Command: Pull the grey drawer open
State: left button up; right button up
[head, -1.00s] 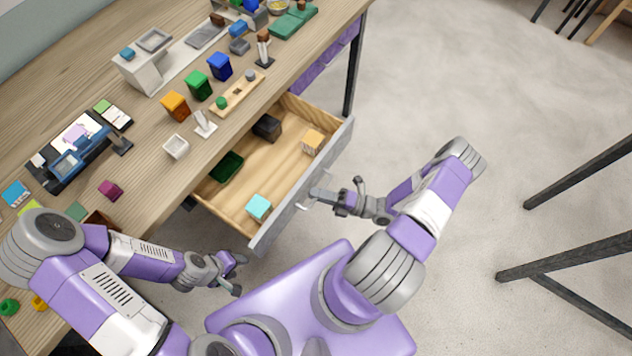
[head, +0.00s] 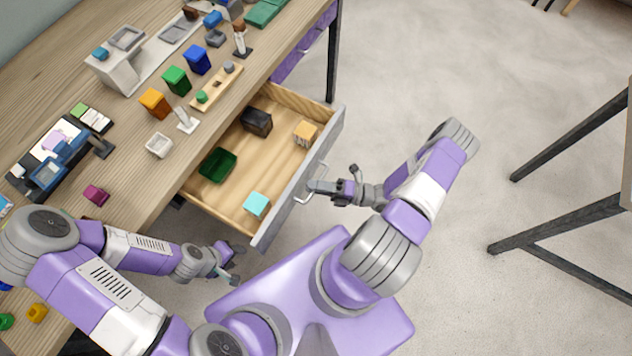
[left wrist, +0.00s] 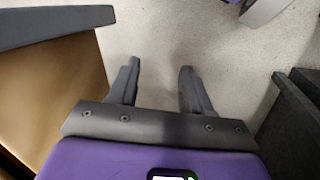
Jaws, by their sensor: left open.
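The grey drawer (head: 302,178) stands well out from the wooden desk, its inside visible in the head view. A pale bar handle (head: 312,190) sits on its grey front. My right gripper (head: 336,178) is at the handle, its fingers spread apart; one finger overlaps the handle, and I cannot tell whether it touches. My left gripper (head: 237,263) is open and empty, low beside the drawer's near corner. In the left wrist view its two fingers (left wrist: 158,88) are apart over bare floor.
The drawer holds a cyan box (head: 256,204), a dark green tray (head: 217,165), a black box (head: 257,121) and an orange box (head: 305,132). Many small objects stand on the desk (head: 140,190).

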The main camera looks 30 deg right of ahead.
jog(key=shift+s+d, duration=0.1)
jog(key=v, duration=0.7)
jog(key=shift+d, duration=0.15)
jog(key=shift+s+f, duration=0.1)
